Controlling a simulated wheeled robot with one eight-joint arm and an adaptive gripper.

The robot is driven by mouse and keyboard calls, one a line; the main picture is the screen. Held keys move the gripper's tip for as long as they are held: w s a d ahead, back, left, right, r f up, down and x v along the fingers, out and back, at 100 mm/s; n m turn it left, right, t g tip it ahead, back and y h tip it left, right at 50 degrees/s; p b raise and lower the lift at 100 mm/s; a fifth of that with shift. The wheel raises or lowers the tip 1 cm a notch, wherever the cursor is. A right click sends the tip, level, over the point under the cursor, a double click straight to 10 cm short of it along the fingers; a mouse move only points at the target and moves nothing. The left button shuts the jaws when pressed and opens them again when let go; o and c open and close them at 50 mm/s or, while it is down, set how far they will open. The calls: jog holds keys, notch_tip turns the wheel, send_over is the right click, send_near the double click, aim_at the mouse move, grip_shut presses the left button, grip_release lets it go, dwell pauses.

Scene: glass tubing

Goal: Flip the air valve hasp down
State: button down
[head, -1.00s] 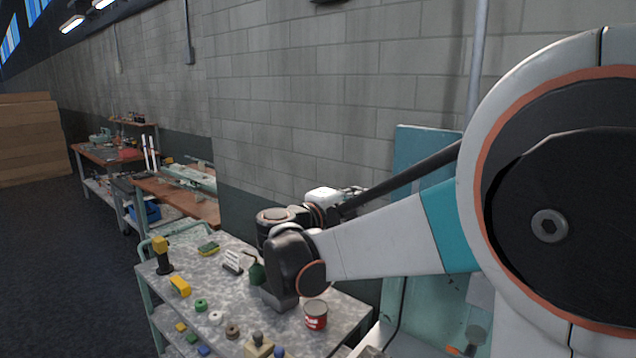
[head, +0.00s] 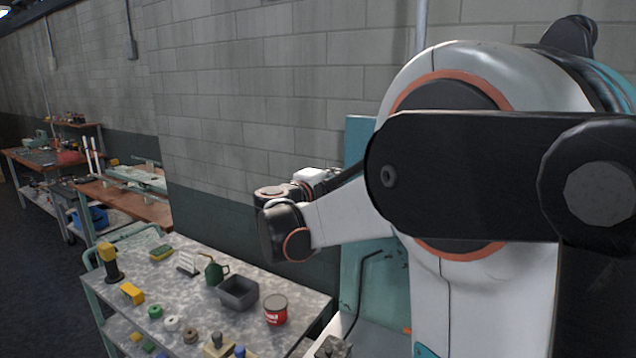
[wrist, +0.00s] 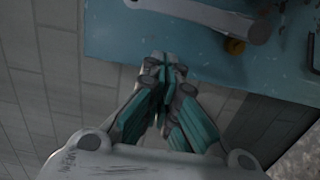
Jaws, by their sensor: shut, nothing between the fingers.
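My gripper (wrist: 165,70) shows in the wrist view with its teal-padded fingers shut together and nothing between them. Its fingertips overlap the lower edge of a blue panel (wrist: 120,35) in the picture; I cannot tell whether they touch it. I cannot make out the air valve hasp for certain in either view. In the head view the blue panel (head: 357,145) stands behind my arm, which covers much of it. My gripper's fingers cannot be made out there.
A speckled cart top (head: 225,318) stands below my arm, holding a red can (head: 275,310), a dark grey bin (head: 238,291), a green can (head: 216,271) and several small parts. A block wall (head: 260,110) rises behind. A dark hooked rod (wrist: 310,50) is at the wrist view's right.

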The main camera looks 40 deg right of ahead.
jog(key=s, duration=0.1)
jog(key=s+d, duration=0.1)
jog(key=shift+s+d, duration=0.2)
jog(key=shift+s, duration=0.2)
jog(key=shift+r, duration=0.1)
jog(key=shift+s, duration=0.1)
jog(key=shift+s+d+r+m, duration=0.1)
jog(key=shift+s+m, duration=0.1)
jog(key=shift+m, duration=0.2)
